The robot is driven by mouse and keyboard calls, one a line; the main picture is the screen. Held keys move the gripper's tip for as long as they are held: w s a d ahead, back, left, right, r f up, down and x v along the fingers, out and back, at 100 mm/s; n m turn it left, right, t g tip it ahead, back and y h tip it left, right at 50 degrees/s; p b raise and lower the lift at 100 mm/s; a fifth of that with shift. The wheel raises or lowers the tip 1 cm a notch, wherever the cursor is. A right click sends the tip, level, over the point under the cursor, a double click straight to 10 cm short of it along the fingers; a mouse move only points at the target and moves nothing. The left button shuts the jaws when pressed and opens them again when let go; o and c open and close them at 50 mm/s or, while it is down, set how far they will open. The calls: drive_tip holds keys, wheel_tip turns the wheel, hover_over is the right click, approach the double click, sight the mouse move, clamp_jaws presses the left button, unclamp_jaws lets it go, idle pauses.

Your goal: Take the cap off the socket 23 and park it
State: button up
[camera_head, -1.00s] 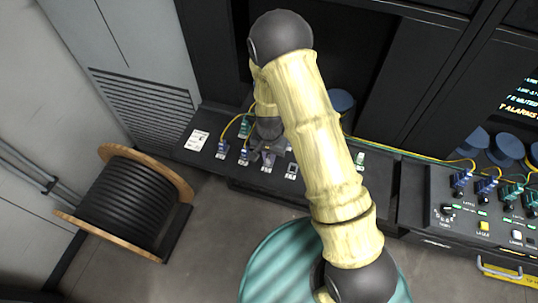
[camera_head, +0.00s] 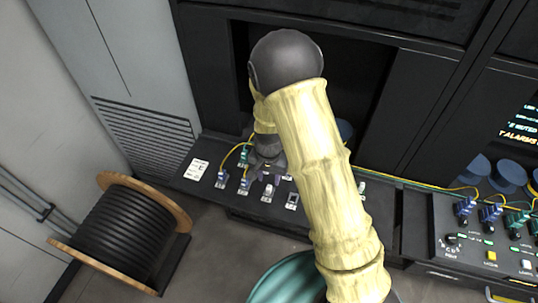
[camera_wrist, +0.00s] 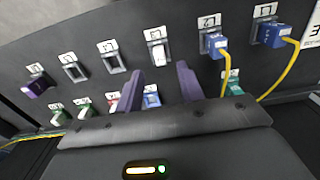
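My gripper (camera_wrist: 159,68) is open, its two purple fingers apart with nothing gripped between them, in front of the dark socket panel (camera_wrist: 92,22). Just beyond the fingertips in the wrist view, a socket in the upper row holds a white cap-like piece (camera_wrist: 158,53). It also shows in the head view (camera_head: 268,192). The socket labels are upside down and too small to read surely, so I cannot tell which is 23. In the head view my gripper (camera_head: 264,165) is over the back of the panel, mostly hidden by my arm.
Blue plugs (camera_wrist: 214,44) (camera_wrist: 272,35) with yellow cables sit beside the white piece. Open sockets (camera_wrist: 112,62) (camera_wrist: 75,72) and a purple plug (camera_wrist: 36,86) are on its other side. A lower row holds coloured pieces, including a blue one (camera_wrist: 152,100). A cable drum (camera_head: 120,230) stands on the floor.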

wheel_tip(320, 180, up, 12)
drive_tip(key=b, duration=0.1)
drive_tip(key=shift+b, duration=0.3)
idle(0.3)
drive_tip(key=s+d+r+n+t, duration=0.2)
drive_tip(key=s+d+r+n, duration=0.2)
drive_tip(key=s+d, duration=0.8)
drive_tip(key=shift+s+d+t, duration=0.25)
drive_tip(key=shift+d+t, duration=0.05)
drive_tip(key=shift+d, duration=0.5)
